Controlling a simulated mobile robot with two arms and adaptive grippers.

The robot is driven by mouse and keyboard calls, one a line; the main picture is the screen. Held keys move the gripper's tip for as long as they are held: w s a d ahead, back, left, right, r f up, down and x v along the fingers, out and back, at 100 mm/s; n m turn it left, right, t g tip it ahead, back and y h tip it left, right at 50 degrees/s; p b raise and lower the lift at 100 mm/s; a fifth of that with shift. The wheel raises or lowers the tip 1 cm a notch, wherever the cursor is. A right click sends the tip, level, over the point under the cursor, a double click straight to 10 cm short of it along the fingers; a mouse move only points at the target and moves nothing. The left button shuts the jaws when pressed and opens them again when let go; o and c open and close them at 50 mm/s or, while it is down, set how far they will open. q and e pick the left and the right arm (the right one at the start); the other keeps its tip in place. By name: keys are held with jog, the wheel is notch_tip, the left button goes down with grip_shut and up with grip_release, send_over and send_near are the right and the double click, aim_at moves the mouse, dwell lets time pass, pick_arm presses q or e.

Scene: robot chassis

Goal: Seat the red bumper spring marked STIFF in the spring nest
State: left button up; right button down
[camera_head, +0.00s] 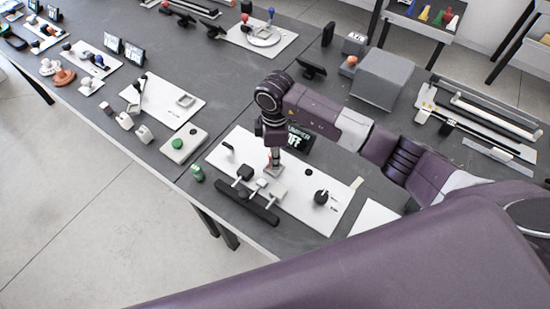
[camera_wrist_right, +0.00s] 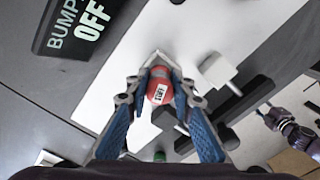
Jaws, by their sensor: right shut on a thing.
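My right gripper (camera_head: 273,160) points down over the white base plate (camera_head: 225,158). In the right wrist view its blue-padded fingers (camera_wrist_right: 160,88) are closed around the red spring (camera_wrist_right: 159,92), whose white label appears to read STIFF. A little red of the spring (camera_head: 273,166) shows under the gripper in the head view. A pale angular holder (camera_wrist_right: 157,58), probably the spring nest, shows right at the fingertips. The fingers and the spring hide most of it, so I cannot tell whether the spring is inside. A purple arm end (camera_wrist_right: 284,122), probably my left gripper, shows small in the wrist view.
A display reading BUMPER OFF (camera_wrist_right: 78,25) stands behind the plate. A black bumper bar (camera_head: 245,203) lies along its front, with grey blocks (camera_head: 277,191) close to the gripper. A black knob (camera_head: 321,197) is right. A green spring (camera_head: 197,173) stands left, near the table edge.

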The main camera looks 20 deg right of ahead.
jog(key=shift+f, duration=0.9)
jog(key=shift+f, duration=0.2)
jog(key=c, duration=1.7)
grip_release()
jog(key=shift+r, duration=0.1)
